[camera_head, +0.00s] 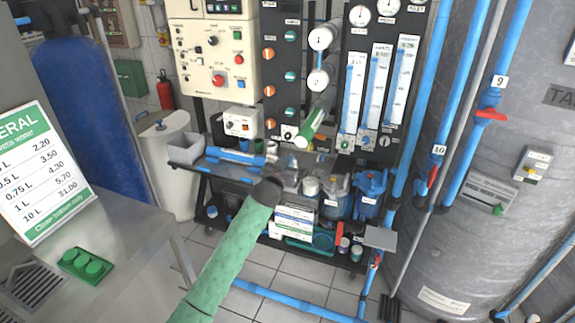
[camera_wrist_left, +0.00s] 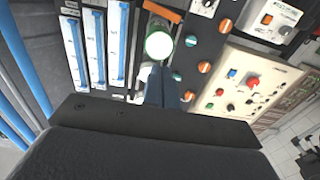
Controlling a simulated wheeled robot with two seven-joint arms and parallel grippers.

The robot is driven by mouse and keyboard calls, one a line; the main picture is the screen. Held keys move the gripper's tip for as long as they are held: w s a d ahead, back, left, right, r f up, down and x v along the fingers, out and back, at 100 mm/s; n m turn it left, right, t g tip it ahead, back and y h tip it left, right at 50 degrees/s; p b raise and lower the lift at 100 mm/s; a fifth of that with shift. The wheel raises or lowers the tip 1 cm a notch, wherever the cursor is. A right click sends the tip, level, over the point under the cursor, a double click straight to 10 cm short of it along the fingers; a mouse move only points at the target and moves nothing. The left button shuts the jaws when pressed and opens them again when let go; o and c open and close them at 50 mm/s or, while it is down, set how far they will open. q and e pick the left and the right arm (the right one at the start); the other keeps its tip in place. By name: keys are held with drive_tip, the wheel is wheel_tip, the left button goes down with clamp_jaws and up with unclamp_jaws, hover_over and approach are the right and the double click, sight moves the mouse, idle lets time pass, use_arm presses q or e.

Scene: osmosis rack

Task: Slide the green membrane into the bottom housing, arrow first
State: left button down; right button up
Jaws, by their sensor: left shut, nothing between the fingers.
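The green membrane (camera_head: 308,130) appears as a short cylinder with a green end, jutting out at the bottom housing, below two white-capped housings. In the left wrist view its round white end with a green rim (camera_wrist_left: 158,45) faces me. I cannot see the arrow, nor how deep the membrane sits. My left arm, in a green sleeve, reaches up from the bottom; its gripper (camera_head: 285,178) is small and unclear there, below and left of the membrane end. In the left wrist view the fingers (camera_wrist_left: 163,84) are shut and empty, close to the membrane end in the picture. My right gripper is not seen.
A cart (camera_head: 186,161) with jugs, bottles and a blue tube stands below the rack. Flow meters (camera_head: 376,88) are right of the housings, a control panel (camera_head: 214,52) left. A steel counter (camera_head: 125,250) is at left, a big grey tank (camera_head: 470,230) at right.

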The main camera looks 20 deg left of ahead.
use_arm(q)
drive_tip(key=w+b, duration=0.2)
drive_tip(key=w, duration=0.5)
drive_tip(key=shift+w+d+b, duration=0.15)
drive_tip(key=shift+w+b, duration=0.1)
drive_tip(key=shift+b, duration=0.15)
drive_tip(key=shift+w+r, duration=0.15)
drive_tip(key=shift+w, duration=0.15)
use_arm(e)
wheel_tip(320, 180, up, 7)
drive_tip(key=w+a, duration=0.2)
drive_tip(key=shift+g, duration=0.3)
use_arm(q)
drive_tip(key=shift+w, duration=0.2)
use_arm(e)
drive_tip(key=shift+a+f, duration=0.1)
